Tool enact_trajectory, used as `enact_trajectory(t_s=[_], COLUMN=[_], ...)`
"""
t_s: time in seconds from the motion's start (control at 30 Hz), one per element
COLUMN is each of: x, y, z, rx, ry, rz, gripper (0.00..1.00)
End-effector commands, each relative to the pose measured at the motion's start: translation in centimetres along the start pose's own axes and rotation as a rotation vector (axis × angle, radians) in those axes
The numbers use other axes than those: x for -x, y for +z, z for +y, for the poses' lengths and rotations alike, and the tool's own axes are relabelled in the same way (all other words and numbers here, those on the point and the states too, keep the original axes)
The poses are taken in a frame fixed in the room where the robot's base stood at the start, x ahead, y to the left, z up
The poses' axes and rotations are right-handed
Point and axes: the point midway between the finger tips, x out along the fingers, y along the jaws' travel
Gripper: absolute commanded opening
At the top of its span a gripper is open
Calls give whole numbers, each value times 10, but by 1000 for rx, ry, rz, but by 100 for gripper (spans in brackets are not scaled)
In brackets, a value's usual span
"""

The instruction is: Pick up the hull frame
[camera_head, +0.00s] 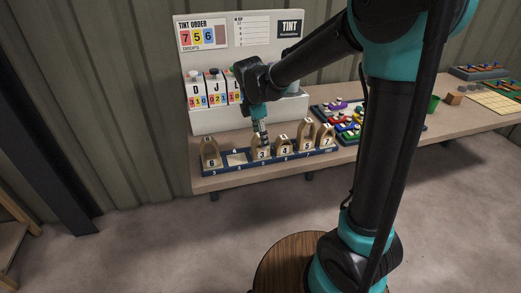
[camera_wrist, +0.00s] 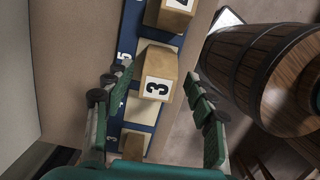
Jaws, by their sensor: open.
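Several wooden hull frames with number labels stand in a row on a blue rack (camera_head: 236,170) on the bench. My gripper (camera_head: 261,142) is at the frame labelled 3 (camera_head: 261,154), third slot from the left. In the wrist view my gripper (camera_wrist: 163,108) is open, its fingers to either side of the line of the 3 frame (camera_wrist: 157,76), with nothing between the pads touching it. Frame 6 (camera_head: 211,156) stands at the left end, frame 4 (camera_head: 284,146) just right of the 3, and frame 7 (camera_head: 326,138) at the right end. The second slot holds no frame.
Behind the rack stands a white board (camera_head: 245,30) with tint bottles (camera_head: 213,88) below it. A tray of coloured pieces (camera_head: 345,122) lies to the right. A wooden barrel (camera_wrist: 262,75) is beside the bench in the wrist view.

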Motion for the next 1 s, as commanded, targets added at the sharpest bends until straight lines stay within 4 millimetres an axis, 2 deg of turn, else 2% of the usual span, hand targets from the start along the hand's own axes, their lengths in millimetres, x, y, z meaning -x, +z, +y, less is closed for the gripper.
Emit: enact_trajectory(t_s=[0.17, 0.43, 0.77, 1.0], x=[-13, -48, -54, -54], y=[-1, -3, -3, -3], z=[1, 3, 3, 3], rx=[0, 1, 1, 1], ry=[0, 0, 0, 0], rz=[0, 0, 0, 0], gripper=[55, 55, 55, 26])
